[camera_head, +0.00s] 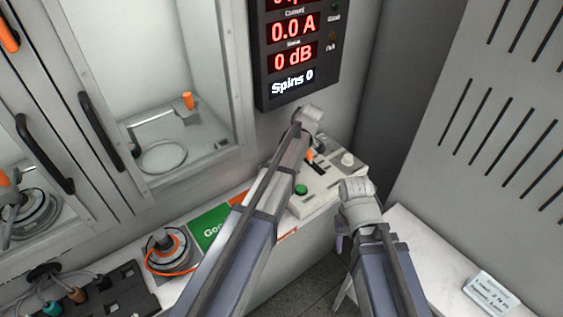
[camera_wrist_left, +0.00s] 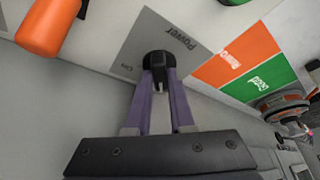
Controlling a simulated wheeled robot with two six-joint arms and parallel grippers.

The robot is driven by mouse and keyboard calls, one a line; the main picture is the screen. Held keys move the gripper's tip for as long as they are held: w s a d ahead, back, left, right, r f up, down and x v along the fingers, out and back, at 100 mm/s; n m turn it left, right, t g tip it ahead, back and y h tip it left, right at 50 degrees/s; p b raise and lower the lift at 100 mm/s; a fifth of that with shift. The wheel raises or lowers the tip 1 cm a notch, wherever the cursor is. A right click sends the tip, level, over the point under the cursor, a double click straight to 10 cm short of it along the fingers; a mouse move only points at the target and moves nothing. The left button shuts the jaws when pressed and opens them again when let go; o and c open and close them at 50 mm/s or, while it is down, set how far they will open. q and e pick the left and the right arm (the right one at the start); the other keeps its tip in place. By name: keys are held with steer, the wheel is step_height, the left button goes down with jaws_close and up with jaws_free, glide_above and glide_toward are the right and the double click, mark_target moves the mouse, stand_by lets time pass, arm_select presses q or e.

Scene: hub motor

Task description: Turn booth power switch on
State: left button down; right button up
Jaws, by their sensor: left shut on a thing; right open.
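In the left wrist view, the purple fingers of my left gripper (camera_wrist_left: 160,78) are closed around the knob. In the head view, my left arm reaches over the control box and hides the knob and those fingertips. My right gripper (camera_head: 342,242) is open, small and partly hidden by its wrist, in front of the box and apart from it. The knob's on or off position is not clear.
The control box carries a green button (camera_head: 301,189), an orange lever (camera_head: 310,155) and a white knob (camera_head: 347,159). A display (camera_head: 296,55) reads 0.0 A and 0 dB above. A hub motor (camera_head: 168,250) sits left, beside a green area (camera_head: 210,229). A white table (camera_head: 425,247) stands right.

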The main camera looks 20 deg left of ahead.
arm_select(q)
steer(key=m, duration=0.1)
steer(key=m+t, duration=0.1)
steer(key=m, duration=0.2)
steer(key=shift+s+t, duration=0.25)
steer(key=shift+t, duration=0.15)
steer(key=m, duration=0.2)
steer(key=m+t+h, duration=0.1)
steer(key=m, duration=0.2)
steer(key=shift+a+t, duration=0.1)
steer(key=shift+t, duration=0.2)
steer(key=m, duration=0.2)
steer(key=m+h, duration=0.1)
steer(key=m, duration=0.1)
steer(key=shift+s+a+t+h, duration=0.1)
steer(key=shift+t+h, duration=0.2)
steer(key=shift+t, duration=0.1)
steer(key=shift+m+h, duration=0.6)
steer(key=shift+m, duration=1.3)
steer(key=c, duration=0.8)
jaws_free()
